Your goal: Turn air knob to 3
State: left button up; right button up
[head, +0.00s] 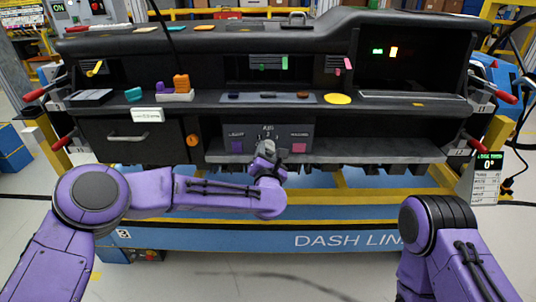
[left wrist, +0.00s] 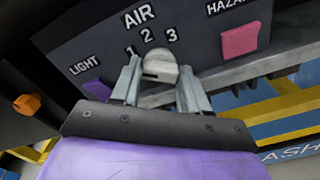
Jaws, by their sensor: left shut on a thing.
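The air knob (left wrist: 160,66) is a grey round knob on the dark centre panel, under the label AIR and the numbers 1, 2 and 3. In the left wrist view it sits between the two fingers of my left gripper (left wrist: 158,82), which is shut on it. In the head view my left gripper (head: 267,156) reaches up to the panel (head: 280,129) and covers most of the knob. My right gripper is outside both views; only my right arm shows.
A purple LIGHT button (head: 237,147) is left of the knob and a pink HAZARD button (head: 299,147) is right of it. An orange knob (head: 193,140) is farther left. A shelf with small coloured parts lies above. A blue and yellow stand (head: 350,210) is below.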

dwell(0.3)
pick_arm(q)
jog(key=o, duration=1.1)
jog(key=shift+c, duration=0.2)
jog(key=s+b, duration=0.1)
jog(key=s, duration=0.9)
jog(key=shift+s, duration=0.3)
